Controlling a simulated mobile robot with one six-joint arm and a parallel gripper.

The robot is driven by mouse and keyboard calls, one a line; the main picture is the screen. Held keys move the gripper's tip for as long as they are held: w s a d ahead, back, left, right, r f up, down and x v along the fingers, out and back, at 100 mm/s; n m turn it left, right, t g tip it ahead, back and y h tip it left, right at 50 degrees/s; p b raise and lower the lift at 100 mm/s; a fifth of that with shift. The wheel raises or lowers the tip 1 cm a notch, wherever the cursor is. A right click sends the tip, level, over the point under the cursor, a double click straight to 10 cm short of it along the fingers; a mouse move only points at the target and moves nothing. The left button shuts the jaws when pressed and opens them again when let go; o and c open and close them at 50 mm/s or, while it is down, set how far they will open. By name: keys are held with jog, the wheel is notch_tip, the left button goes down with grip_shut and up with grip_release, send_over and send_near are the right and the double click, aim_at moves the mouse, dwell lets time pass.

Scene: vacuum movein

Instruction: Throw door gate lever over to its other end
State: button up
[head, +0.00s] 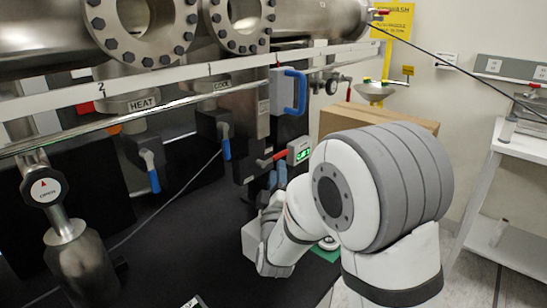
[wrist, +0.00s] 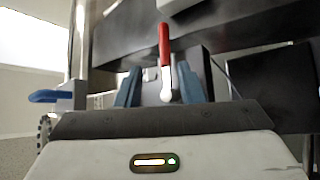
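A lever with a red grip (head: 280,155) sticks out from a black block beside a small box with a green display (head: 299,151). I take it for the door gate lever. In the wrist view the lever (wrist: 165,45) stands with its red grip up and its pale metal shank down, between my fingers in the picture. My gripper (head: 277,179) is just below the lever in the head view. In the wrist view my gripper (wrist: 160,86) has its two blue-grey fingers apart, with nothing clamped. I cannot tell whether a finger touches the lever.
A blue door handle (head: 293,92) is above the lever. Blue-handled valves labelled HEAT (head: 149,170) and COOL (head: 225,141) hang to the left. A cardboard box (head: 370,117) stands behind my arm. A white shelf (head: 514,170) is at the right. A thin cable crosses the black surface.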

aim_at(278, 156)
jog(key=x, duration=0.2)
jog(key=p+x, duration=0.1)
jog(key=x, duration=0.4)
jog(key=shift+w+f+p, duration=0.25)
jog(key=shift+f+p, duration=0.1)
jog(key=shift+p, duration=0.05)
grip_shut()
